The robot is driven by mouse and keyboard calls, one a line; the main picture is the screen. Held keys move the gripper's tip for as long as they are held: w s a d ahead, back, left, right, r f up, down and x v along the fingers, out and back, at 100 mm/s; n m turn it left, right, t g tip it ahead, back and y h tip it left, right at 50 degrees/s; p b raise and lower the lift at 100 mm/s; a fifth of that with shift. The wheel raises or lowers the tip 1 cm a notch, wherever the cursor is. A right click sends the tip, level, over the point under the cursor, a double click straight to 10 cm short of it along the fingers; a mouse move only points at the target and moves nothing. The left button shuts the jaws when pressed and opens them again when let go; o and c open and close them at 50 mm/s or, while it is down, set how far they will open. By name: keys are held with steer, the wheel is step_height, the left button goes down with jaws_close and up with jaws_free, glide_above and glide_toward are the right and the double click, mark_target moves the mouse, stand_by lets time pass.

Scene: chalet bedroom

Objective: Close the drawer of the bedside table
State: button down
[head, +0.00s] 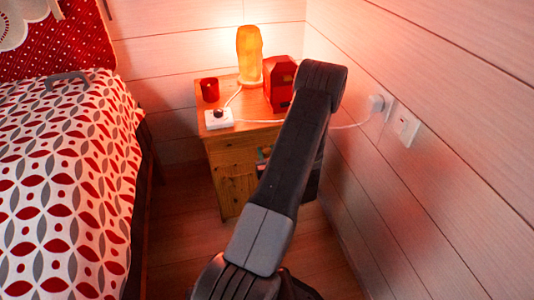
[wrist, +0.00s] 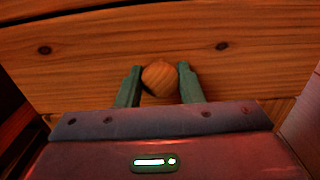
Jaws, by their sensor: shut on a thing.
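The wooden bedside table (head: 231,170) stands in the corner between the bed and the right wall. A dark gap runs along the top edge of the drawer front. In the head view my arm hides most of the drawer, so how far it stands out cannot be told.
On the tabletop are a glowing lamp (head: 249,57), a red cup (head: 210,90), a white power strip (head: 219,119) and a red box (head: 280,84). The bed (head: 70,190) is close on the left. Bare floor (head: 180,240) lies between bed and table.

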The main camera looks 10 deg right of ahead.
steer(key=shift+w+r, duration=0.1)
steer(key=c, duration=1)
jaws_free()
steer(key=shift+s+a, duration=0.1)
steer(key=shift+s, duration=0.15)
steer(key=s+p, duration=0.2)
steer(key=s, duration=1.1)
steer(key=shift+s+d, duration=0.15)
steer(key=shift+d, duration=0.3)
